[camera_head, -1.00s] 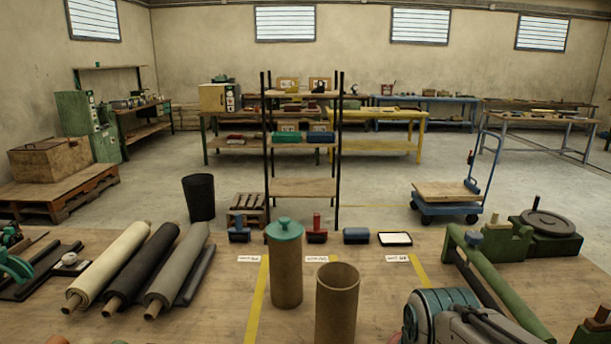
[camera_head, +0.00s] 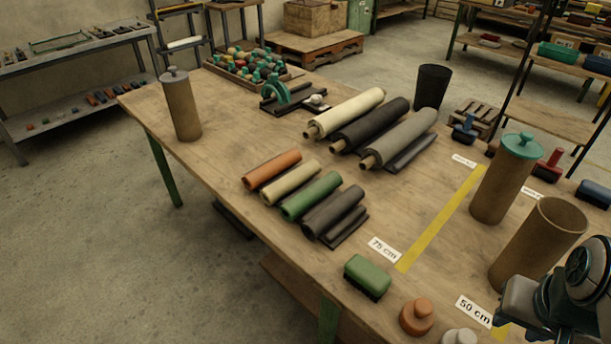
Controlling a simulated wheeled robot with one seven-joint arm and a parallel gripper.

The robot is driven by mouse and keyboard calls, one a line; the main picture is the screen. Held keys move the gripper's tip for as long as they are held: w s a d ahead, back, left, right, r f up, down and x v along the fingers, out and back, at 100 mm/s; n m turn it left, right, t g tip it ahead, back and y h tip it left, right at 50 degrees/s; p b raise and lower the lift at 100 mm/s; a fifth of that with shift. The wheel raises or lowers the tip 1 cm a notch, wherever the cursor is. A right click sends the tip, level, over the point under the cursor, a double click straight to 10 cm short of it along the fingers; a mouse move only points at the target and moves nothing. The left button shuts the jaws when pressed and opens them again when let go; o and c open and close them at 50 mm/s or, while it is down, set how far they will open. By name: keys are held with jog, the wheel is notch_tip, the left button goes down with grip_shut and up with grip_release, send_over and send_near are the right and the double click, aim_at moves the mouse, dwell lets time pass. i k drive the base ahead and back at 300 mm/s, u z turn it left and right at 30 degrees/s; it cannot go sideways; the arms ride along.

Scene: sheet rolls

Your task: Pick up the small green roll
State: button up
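The small green roll (camera_head: 311,196) lies on the wooden table in a row of small rolls. It is between a cream roll (camera_head: 290,183) on its left and a dark grey roll (camera_head: 333,212) on its right. An orange roll (camera_head: 272,169) is at the row's left end. Part of my arm shows at the lower right edge of the view, apart from the green roll. I cannot make out my gripper's fingertips there.
Larger cream, black and grey rolls (camera_head: 400,137) lie behind the small ones. A green brush (camera_head: 367,277) and an orange knob (camera_head: 417,317) are near the front edge. Brown tubes (camera_head: 538,243) stand upright at right. A capped tube (camera_head: 181,105) stands at the far left corner.

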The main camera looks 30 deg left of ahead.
aim_at(292, 209)
jog(key=u, duration=2.25)
